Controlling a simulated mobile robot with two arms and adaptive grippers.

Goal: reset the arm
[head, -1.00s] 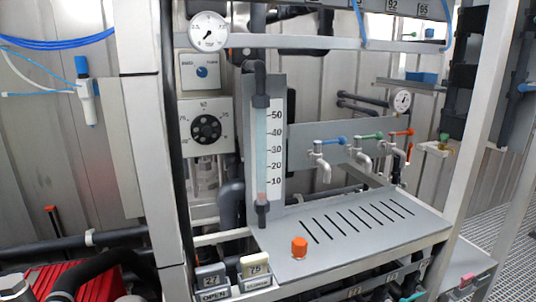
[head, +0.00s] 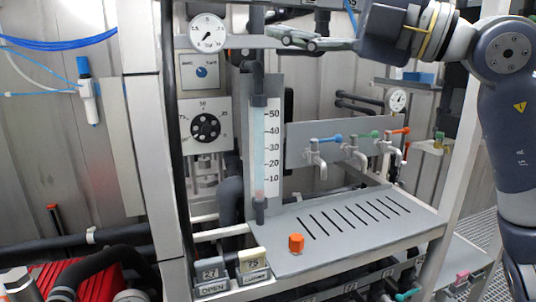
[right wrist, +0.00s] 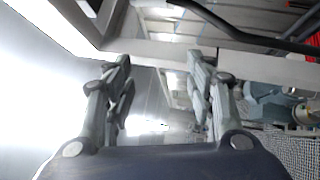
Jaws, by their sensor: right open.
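My right arm (head: 505,120) comes in from the right side of the head view. Its gripper (head: 276,40) is high up, pointing left, in front of the rack's upper rail near the top of the level tube. In the right wrist view the two fingers (right wrist: 160,95) are spread apart with nothing between them. The gripper is open and empty. My left gripper is not in view.
The rack holds a pressure gauge (head: 208,34), a dial (head: 205,126), a level scale (head: 272,150) and taps with blue (head: 331,139), green and orange handles. An orange knob (head: 296,242) stands on the slotted grey shelf (head: 350,250). Free room lies above this shelf.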

